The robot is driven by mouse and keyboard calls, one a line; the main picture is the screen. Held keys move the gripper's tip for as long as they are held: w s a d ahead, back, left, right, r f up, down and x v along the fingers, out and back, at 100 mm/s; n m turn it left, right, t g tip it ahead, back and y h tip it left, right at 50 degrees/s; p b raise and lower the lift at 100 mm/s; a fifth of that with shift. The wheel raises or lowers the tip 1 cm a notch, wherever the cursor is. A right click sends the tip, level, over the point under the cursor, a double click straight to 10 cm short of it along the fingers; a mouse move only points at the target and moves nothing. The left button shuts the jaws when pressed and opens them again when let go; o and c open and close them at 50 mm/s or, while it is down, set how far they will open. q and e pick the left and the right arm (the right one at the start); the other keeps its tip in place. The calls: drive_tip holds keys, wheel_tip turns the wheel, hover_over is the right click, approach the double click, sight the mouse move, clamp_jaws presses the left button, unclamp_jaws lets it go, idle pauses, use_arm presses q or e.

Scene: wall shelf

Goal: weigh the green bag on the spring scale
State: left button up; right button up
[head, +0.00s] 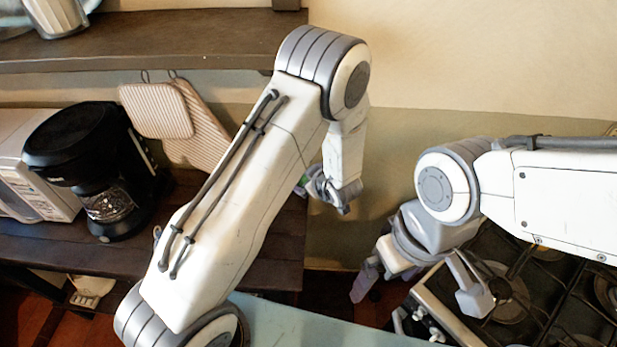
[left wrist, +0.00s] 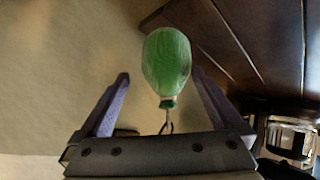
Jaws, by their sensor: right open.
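The green bag (left wrist: 167,62) shows in the left wrist view with its neck toward my palm. A thin wire loop or hook (left wrist: 167,127) runs from the neck toward the palm and is partly hidden there. My left gripper (left wrist: 160,76) has its fingers apart on either side of the bag. A gap shows on the left, while the right fingertip looks close to the bag. In the head view my left gripper (head: 328,192) is near the wall, with a sliver of green (head: 304,181) beside it. My right gripper (head: 417,287) is open and empty. I cannot make out the spring scale.
A black coffee maker (head: 95,165), a white microwave (head: 28,165) and hanging striped boards (head: 160,108) are at the left. A dark wooden shelf (head: 150,38) runs above them. A gas stove (head: 510,290) lies below my right arm. The wall at the upper right is bare.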

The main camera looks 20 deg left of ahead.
use_arm(q)
drive_tip(key=shift+d, duration=0.1)
drive_tip(key=v, duration=1)
drive_tip(key=shift+s+r+b, duration=0.15)
drive_tip(key=shift+b, duration=0.3)
